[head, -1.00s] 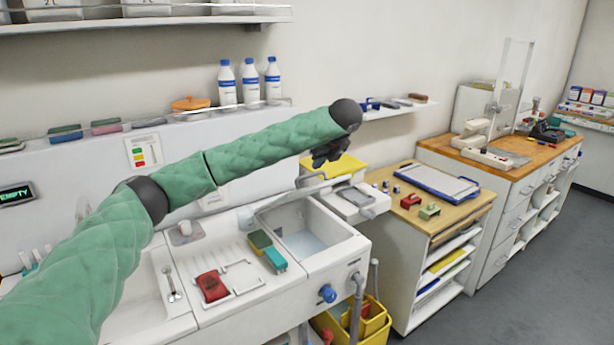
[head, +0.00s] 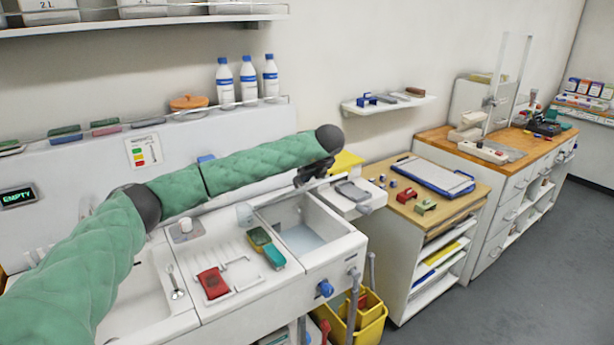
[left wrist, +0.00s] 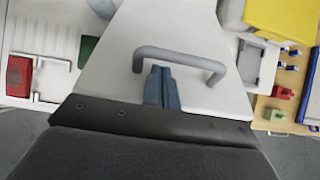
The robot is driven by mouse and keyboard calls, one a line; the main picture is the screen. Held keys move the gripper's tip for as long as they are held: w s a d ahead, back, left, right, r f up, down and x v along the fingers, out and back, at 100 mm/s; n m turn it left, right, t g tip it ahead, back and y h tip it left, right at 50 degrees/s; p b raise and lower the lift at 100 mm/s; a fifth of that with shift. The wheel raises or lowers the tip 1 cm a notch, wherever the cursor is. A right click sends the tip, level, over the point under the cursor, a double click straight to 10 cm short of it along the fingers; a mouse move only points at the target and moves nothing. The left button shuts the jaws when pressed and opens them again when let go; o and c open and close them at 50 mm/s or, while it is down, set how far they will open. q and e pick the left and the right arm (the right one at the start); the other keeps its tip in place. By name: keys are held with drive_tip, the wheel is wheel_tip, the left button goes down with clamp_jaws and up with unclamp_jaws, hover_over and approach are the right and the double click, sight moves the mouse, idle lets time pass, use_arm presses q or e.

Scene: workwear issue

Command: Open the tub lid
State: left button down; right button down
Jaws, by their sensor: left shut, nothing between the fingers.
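The white tub (head: 338,250) stands at the right end of the wash unit, and the water inside it shows in the head view. The left wrist view shows a pale panel, which looks like the tub lid (left wrist: 185,22), with a grey bar handle (left wrist: 190,58). The lid's tilt is hard to tell. My left gripper (head: 303,181) is above the tub's back part. In the left wrist view its two blue-grey fingers (left wrist: 162,70) are shut and empty, tips right at the handle bar; I cannot tell whether they touch it. My right gripper is not in view.
A red block (head: 212,283) lies on the drainer left of the tub, with a green and a teal piece (head: 273,255) nearer. A wooden-topped cabinet (head: 390,205) stands at the right. A yellow bucket (head: 368,322) stands below. White bottles (head: 248,80) line the back ledge.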

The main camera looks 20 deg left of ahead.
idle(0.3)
